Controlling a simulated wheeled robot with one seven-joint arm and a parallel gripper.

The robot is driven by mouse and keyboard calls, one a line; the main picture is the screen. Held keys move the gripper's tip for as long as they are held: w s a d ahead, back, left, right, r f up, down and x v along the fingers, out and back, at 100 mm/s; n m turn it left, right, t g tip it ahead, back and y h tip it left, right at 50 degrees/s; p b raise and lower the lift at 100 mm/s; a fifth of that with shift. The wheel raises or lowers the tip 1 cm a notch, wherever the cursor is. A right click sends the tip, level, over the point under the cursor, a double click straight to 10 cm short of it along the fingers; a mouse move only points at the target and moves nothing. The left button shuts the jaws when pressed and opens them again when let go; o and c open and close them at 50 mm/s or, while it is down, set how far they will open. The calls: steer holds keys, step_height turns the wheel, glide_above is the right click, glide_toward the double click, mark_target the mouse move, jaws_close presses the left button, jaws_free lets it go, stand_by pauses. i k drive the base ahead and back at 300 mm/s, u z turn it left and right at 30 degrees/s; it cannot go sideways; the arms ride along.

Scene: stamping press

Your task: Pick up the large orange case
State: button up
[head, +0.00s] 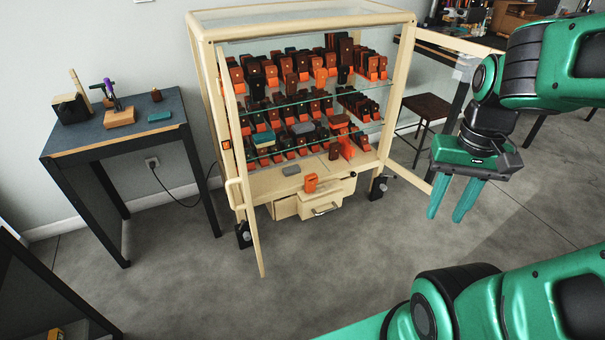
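A bright orange case (310,182) stands upright at the front of the wooden display cabinet, above the drawer. Another bright orange case (347,148) stands farther back on the cabinet's lower right and looks somewhat larger. I cannot tell for certain which is the large orange case. My gripper (447,213) hangs at the right with its two green fingers pointing down and apart. It is open and empty, clear of the cabinet and well to the right of both cases.
The cabinet (208,80) has glass shelves of brown and orange cases. Its left door (247,215) swings out towards me; its right door stands open behind my gripper. A drawer (322,198) sticks out below. A side table (60,140) stands left. The floor (330,260) in front is clear.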

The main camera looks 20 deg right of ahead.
mark_target(311, 180)
steer(key=i, duration=1.4)
steer(key=z, duration=1.45)
